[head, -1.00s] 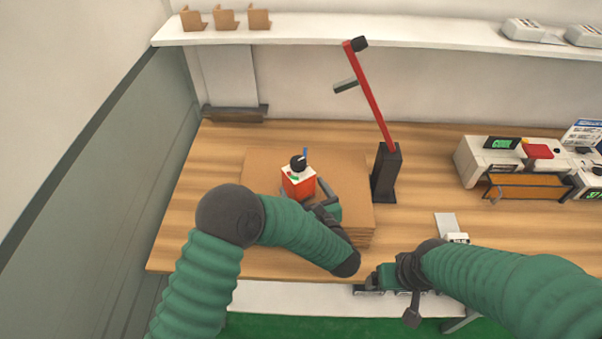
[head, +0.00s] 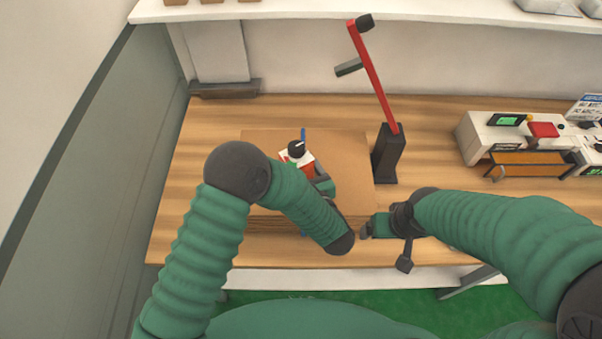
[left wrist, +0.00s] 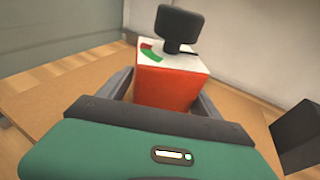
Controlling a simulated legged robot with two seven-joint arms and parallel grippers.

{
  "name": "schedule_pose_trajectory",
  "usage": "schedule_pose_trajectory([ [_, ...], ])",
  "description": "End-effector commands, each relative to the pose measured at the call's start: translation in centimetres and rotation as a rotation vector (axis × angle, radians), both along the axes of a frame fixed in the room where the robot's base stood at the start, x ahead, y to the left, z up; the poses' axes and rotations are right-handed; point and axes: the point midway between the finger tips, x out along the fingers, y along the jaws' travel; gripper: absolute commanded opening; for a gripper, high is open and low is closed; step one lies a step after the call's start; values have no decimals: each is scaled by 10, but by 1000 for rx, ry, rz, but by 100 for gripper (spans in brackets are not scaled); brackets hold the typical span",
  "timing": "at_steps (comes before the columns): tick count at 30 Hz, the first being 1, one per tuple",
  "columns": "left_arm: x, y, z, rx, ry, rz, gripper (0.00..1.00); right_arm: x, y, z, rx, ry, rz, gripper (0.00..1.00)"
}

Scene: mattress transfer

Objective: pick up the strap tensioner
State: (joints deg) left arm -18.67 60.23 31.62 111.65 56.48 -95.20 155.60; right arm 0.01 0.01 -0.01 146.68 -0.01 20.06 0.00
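The strap tensioner looks to be the orange-red box (head: 308,171) with a white top, a red-and-green dial and a black knob. It stands upright on the stacked brown cardboard (head: 345,165). In the left wrist view the box (left wrist: 172,88) sits between the two dark fingers of my left gripper (left wrist: 168,95). The fingers stand wide apart, one along each side, close to it; whether they press on it I cannot tell. In the head view my left gripper (head: 322,180) is at its right side. My right gripper (head: 367,230) is near the table's front, its fingers too small to read.
A black stand (head: 388,155) with a tall red lever (head: 372,75) rises just right of the cardboard. A white machine (head: 490,135) stands farther right on the wooden table (head: 440,120). A white shelf (head: 450,20) runs along the back wall. The table's left part is clear.

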Motion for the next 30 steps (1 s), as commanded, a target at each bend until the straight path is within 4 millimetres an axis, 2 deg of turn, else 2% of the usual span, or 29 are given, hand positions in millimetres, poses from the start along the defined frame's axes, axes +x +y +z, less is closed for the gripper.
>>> schedule_pose_trajectory([
  [1,0,1,-3,0,6,2,42,0,0,0,0,0,0,85],
  [11,-2,-1,-3,2,7,1,0,0,0,0,0,0,0,85],
  [23,-1,-1,3,1,1,1,0,0,0,-1,0,0,0,85],
  [30,-1,-1,23,0,-2,1,0,0,0,-7,0,0,0,85],
])
